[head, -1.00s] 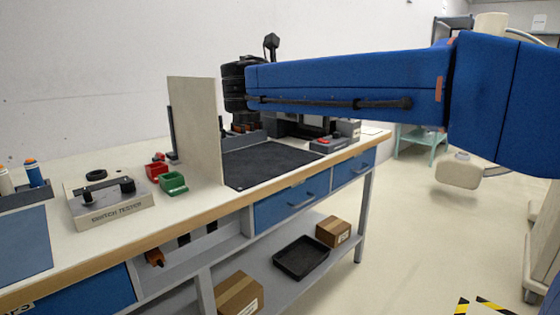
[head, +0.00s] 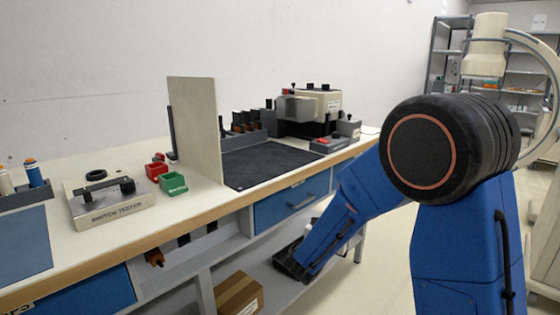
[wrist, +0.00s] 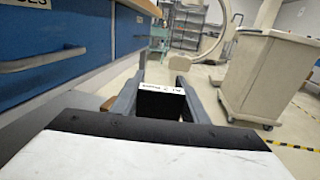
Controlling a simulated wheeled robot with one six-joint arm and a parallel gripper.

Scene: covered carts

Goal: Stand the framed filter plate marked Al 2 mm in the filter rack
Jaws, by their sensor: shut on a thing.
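My gripper (wrist: 160,102) is shut on a dark framed plate (wrist: 158,108) between its two fingers in the wrist view. A white label (wrist: 162,91) runs along the plate's top edge; its small print is hard to read. I cannot tell whether the plate touches the tray. A grey rack (head: 243,138) with several dark and orange-brown upright pieces stands on the bench behind the black mat; it looks like the filter rack.
A beige upright panel (head: 196,130) stands left of the black mat (head: 265,165). A grey and beige machine (head: 312,105) stands at the mat's back right. A cardboard box (head: 240,294) sits on the lower shelf. A beige cart (wrist: 270,75) stands across the floor.

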